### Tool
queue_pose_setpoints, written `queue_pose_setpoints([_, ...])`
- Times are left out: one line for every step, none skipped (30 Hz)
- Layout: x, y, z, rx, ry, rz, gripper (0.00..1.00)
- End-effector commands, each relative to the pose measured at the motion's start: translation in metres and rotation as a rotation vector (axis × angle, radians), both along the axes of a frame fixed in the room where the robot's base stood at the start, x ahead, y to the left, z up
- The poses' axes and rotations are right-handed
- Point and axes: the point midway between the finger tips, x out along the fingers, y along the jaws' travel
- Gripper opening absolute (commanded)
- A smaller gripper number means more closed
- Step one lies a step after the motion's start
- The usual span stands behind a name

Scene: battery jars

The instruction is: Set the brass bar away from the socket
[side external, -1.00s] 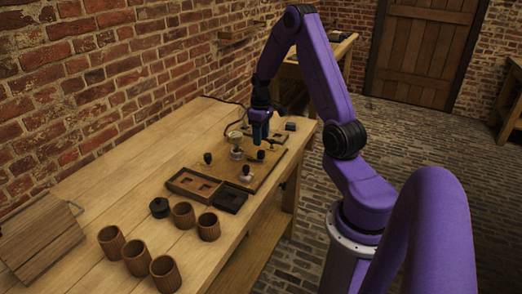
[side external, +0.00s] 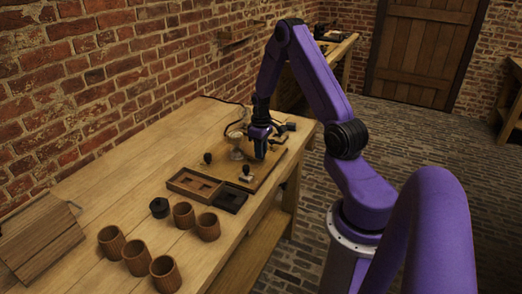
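My gripper (side external: 260,153) points down low over the right part of the wooden board (side external: 222,168) on the bench. Its fingertips are too small to show whether they are open or shut, or whether anything is between them. A glass and metal piece (side external: 237,140), perhaps the lamp and its socket, stands just left of the gripper. A dark-knobbed piece (side external: 208,158) stands at the board's left, and a small pale metal piece with a dark top (side external: 247,173) stands near its front. I cannot single out the brass bar; it may be small or hidden by the gripper.
A wooden tray with compartments (side external: 180,189) and a black tray (side external: 231,199) lie in front of the board. Several wooden cups (side external: 135,257) and a black round jar (side external: 159,207) stand nearer. A slatted wooden piece (side external: 38,246) lies at left. The bench's left middle is clear.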

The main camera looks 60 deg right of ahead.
Motion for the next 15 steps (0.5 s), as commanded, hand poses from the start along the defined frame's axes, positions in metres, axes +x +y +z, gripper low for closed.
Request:
queue_pose_setpoints([0.000,0.000,0.000,0.000,0.000,0.000,0.00])
queue_pose_setpoints([0.000,0.000,0.000,0.000,0.000,0.000,0.00])
queue_pose_setpoints([0.000,0.000,0.000,0.000,0.000,0.000,0.00])
queue_pose_setpoints([-0.001,0.000,0.000,0.000,0.000,0.000,0.00])
queue_pose_setpoints([-0.001,0.000,0.000,0.000,0.001,0.000,0.00])
queue_pose_setpoints([-0.003,0.000,0.000,0.000,0.001,-0.001,0.00])
queue_pose_setpoints([-0.005,0.000,0.000,0.001,0.001,-0.002,0.00])
queue_pose_setpoints([-0.008,0.000,0.000,0.001,0.001,-0.002,0.00])
queue_pose_setpoints([-0.012,0.000,0.000,0.001,0.002,-0.003,0.00])
queue_pose_setpoints([-0.015,0.000,0.000,0.001,0.002,-0.003,0.00])
queue_pose_setpoints([-0.018,0.000,0.000,0.001,0.001,-0.002,0.00])
queue_pose_setpoints([-0.022,0.000,0.000,0.001,0.002,-0.002,0.00])
queue_pose_setpoints([-0.024,0.000,0.000,0.001,0.002,-0.002,0.00])
queue_pose_setpoints([-0.025,0.000,0.000,0.001,0.001,-0.002,0.00])
queue_pose_setpoints([-0.026,0.000,0.000,0.001,0.001,-0.001,0.00])
